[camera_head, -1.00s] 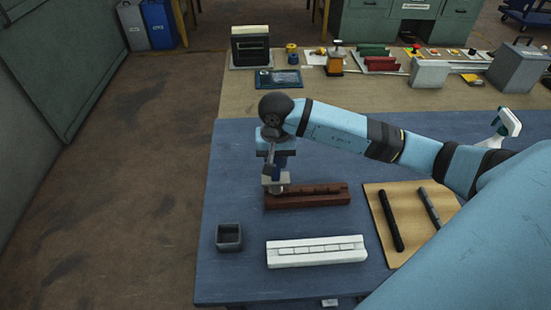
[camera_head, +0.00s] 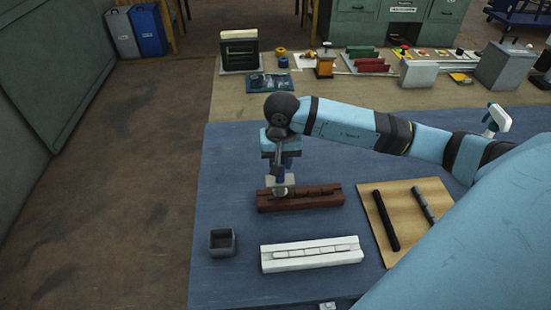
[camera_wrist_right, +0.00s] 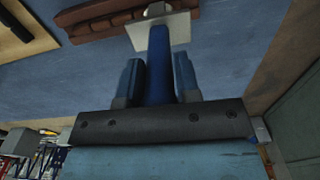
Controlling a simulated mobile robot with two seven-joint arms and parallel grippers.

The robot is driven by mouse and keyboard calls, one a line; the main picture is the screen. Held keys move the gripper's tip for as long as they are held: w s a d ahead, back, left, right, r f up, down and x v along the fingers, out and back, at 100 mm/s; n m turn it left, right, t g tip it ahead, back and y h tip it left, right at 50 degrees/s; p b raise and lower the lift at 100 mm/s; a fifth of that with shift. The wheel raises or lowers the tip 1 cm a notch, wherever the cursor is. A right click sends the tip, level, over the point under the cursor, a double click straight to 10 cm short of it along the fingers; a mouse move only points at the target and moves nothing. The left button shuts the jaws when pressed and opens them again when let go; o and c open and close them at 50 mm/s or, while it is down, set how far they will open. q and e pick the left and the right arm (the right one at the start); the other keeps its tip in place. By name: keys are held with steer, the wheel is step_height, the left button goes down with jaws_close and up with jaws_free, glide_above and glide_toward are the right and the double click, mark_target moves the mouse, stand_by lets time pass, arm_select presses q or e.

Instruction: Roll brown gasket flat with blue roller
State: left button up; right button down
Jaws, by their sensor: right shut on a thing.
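The brown frame (camera_head: 334,199) lies on the blue table, with a brown gasket (camera_head: 316,191) along its channel. The gasket's segments look uneven, but are too small to judge. My right gripper (camera_head: 281,170) is shut on the blue handle of the roller (camera_head: 281,187) and points down. The roller's pale end is at the left part of the brown frame; I cannot tell whether it touches the gasket. In the right wrist view the blue handle (camera_wrist_right: 160,62) sits between the fingers, and its pale plate hides part of the brown frame (camera_wrist_right: 90,24). My left gripper is not in view.
A white frame (camera_head: 280,264) lies in front of the brown one. A small grey open box (camera_head: 221,243) stands to the left. A wooden board (camera_head: 401,241) with two dark rods lies to the right. Cluttered equipment stands at the back.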

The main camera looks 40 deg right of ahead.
steer(key=shift+f, duration=0.1)
steer(key=shift+s+d+f+b, duration=0.1)
steer(key=shift+s+d+b, duration=0.4)
steer(key=shift+d, duration=0.15)
steer(key=shift+s+d+b, duration=0.3)
steer(key=shift+s+d, duration=0.05)
steer(key=shift+d, duration=0.4)
